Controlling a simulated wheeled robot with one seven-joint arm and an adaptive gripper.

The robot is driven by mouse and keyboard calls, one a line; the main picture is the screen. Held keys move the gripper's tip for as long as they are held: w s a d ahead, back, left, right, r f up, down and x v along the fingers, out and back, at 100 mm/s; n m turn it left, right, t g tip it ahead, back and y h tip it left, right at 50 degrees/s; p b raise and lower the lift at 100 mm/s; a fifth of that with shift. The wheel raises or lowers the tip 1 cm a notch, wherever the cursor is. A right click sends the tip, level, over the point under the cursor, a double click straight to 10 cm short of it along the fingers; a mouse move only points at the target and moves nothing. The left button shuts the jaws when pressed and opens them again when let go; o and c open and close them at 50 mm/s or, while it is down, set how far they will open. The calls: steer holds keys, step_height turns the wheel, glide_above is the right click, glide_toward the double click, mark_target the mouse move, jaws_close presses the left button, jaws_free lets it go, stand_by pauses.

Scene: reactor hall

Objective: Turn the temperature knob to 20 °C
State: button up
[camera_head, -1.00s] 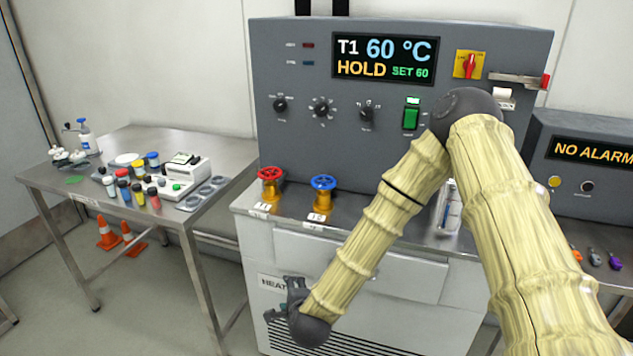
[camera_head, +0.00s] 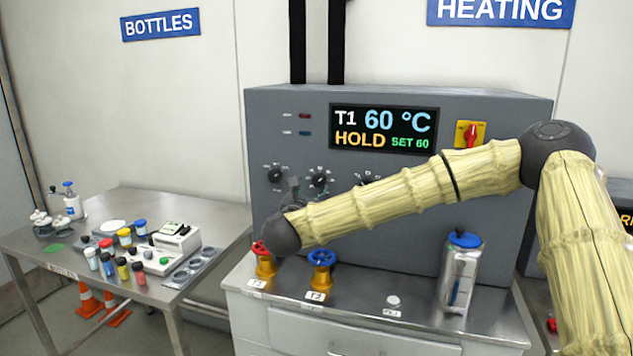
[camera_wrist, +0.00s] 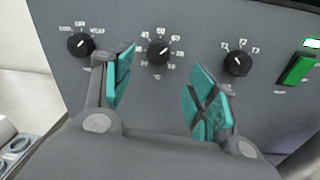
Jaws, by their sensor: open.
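The temperature knob (camera_wrist: 158,54) is a black dial with a number scale and a °C mark on the grey panel; its pointer is hard to read but seems turned to the upper right. It also shows in the head view (camera_head: 319,180). The display (camera_head: 383,129) reads T1 60 °C, HOLD, SET 60. My gripper (camera_wrist: 161,76) is open and empty, its teal finger pads on either side of the knob in the wrist view, apparently short of the panel. In the head view my gripper (camera_head: 293,190) is small and partly hidden by my wrist.
A mode knob (camera_wrist: 81,45) is left of the temperature knob, and a T1-T3 selector (camera_wrist: 238,64) and green switch (camera_wrist: 299,68) are right. Red (camera_head: 261,248) and blue (camera_head: 321,258) valves stand below. A metal flask (camera_head: 459,275) stands on the bench.

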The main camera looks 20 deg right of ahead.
mark_target(318, 181)
steer(key=p+x, duration=0.2)
steer(key=x, duration=0.6)
steer(key=shift+w+d+p, duration=0.1)
steer(key=shift+w+p, duration=0.2)
steer(key=shift+c, duration=0.4)
steer(key=c, duration=0.9)
